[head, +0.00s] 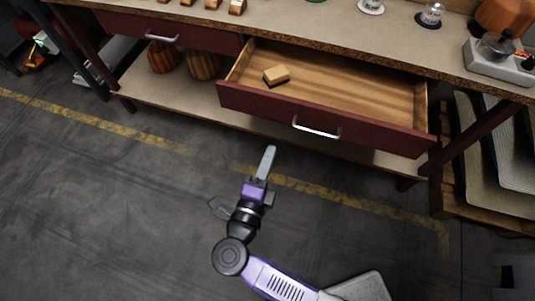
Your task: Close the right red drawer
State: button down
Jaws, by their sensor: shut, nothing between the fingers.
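The right red drawer (385,138) is pulled far out from under the workbench, with its wooden inside showing. Its silver handle (316,128) sits at the middle of the dark red front. A small light wooden block (276,75) lies inside, toward the left. My gripper (267,160) is in front of the drawer, a little left of and nearer than the handle. It appears apart from the drawer front. Its fingers are shut together, with nothing between them.
The left red drawer (173,32) is closed. The workbench top (300,22) holds several small items. A lower shelf (150,95) carries round wooden pieces (205,65). Pallets with sheets (480,160) stand at the right. The grey floor (110,210) is clear at left.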

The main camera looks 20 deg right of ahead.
aim_at(301, 74)
jog(key=x, duration=1.1)
jog(key=shift+b, duration=0.35)
jog(key=shift+w+d, duration=0.15)
jog(key=shift+w, duration=0.1)
jog(key=b+x, duration=0.2)
jog(key=x, duration=1.8)
jog(key=shift+w+d+f+b, duration=0.1)
jog(key=shift+f+b, duration=0.05)
jog(key=shift+b, duration=0.2)
jog(key=shift+w+d, duration=0.35)
jog(key=shift+w, duration=0.1)
jog(key=shift+w+d+r, duration=0.1)
jog(key=shift+w+r, duration=0.05)
jog(key=shift+r, duration=0.15)
jog(key=shift+d, duration=0.15)
